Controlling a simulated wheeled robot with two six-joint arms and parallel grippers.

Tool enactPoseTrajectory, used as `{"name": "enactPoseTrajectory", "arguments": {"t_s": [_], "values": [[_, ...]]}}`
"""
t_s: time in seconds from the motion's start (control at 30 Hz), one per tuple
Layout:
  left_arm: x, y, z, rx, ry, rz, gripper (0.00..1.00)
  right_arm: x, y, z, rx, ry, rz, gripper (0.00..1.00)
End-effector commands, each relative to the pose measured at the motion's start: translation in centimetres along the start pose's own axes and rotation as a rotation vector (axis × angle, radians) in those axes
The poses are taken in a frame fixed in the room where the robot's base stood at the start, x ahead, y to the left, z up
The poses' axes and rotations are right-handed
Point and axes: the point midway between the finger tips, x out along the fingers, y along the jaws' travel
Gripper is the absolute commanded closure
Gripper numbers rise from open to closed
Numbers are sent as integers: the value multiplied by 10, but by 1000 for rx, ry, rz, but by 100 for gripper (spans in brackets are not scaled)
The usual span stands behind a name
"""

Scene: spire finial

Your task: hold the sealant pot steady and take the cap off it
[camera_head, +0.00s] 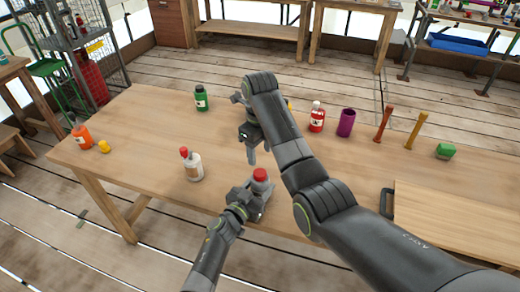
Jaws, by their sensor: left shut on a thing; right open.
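The sealant pot (257,194) stands upright near the front edge of the wooden table, with its red cap (260,174) on top. My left gripper (251,199) is shut on the pot from the near left side and hides much of its body. My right gripper (252,152) is open, pointing down above and behind the pot, apart from the red cap. The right arm reaches in from the lower right and hides part of the table behind it.
A green bottle (201,99), a red bottle (317,118), a purple cup (346,123) and an orange bottle (81,133) stand farther off. A raised wooden board (450,225) lies at right.

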Motion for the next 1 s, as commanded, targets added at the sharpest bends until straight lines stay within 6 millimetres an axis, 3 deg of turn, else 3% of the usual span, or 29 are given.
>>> {"name": "enactPoseTrajectory", "arguments": {"t_s": [0.17,0.6,1.0], "values": [[0,0,0,0,1,0,100,13,0,0,23,2,2,48],[0,0,0,0,0,0,100,73,0,0,19,2,1,48],[0,0,0,0,0,0,100,80,0,0,18,1,-1,50]]}}
